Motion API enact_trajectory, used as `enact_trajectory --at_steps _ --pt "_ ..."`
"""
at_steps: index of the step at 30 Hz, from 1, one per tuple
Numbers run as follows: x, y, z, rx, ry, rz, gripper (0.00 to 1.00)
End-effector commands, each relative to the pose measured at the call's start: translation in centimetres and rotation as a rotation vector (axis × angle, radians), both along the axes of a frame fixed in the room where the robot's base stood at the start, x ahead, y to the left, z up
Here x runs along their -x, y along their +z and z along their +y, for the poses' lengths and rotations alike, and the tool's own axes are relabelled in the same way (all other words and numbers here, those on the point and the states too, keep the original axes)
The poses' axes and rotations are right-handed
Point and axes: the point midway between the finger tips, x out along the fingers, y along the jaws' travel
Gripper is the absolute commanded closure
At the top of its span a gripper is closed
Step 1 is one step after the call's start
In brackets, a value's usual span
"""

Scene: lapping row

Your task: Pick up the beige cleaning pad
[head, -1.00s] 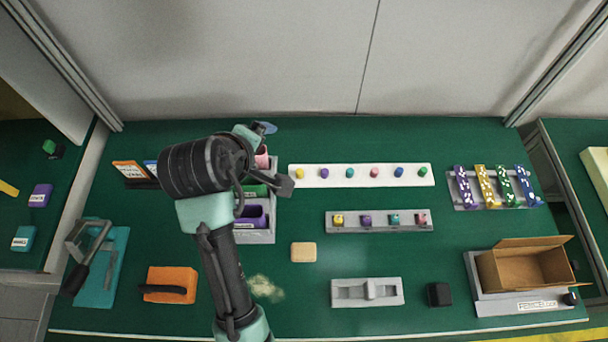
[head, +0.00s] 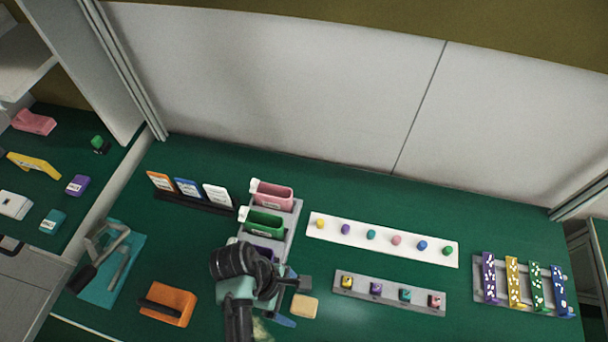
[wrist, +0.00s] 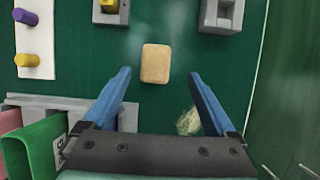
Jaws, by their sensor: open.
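The beige cleaning pad (wrist: 156,63) is a small rounded block lying flat on the green bench top. In the head view the pad (head: 304,306) lies just right of my gripper (head: 290,302), partly close against it in the picture. In the wrist view my gripper (wrist: 160,98) is open, its two blue fingers spread with nothing between their tips. The pad sits ahead of the fingertips, about centred between them, and is not held. A pale powdery patch (wrist: 189,121) lies near the right finger.
A grey peg rack (head: 390,293) and a white strip (head: 383,240) with coloured pegs stand beyond the pad. Coloured bins (head: 268,195) stand behind my arm. An orange block (head: 167,304) with a dark handle lies left. Bare green bench surrounds the pad.

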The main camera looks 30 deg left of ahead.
Motion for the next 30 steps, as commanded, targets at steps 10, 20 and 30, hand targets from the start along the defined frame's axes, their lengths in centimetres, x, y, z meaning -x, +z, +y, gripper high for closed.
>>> enact_trajectory --at_steps 10,20,30 --pt "-1.0 -4.0 -1.4 -0.001 0.0 0.0 0.09" --pt "-1.0 -4.2 -1.5 -0.001 -0.001 -0.001 0.21" --pt "-1.0 -4.2 -1.5 -0.001 -0.001 -0.001 0.83"
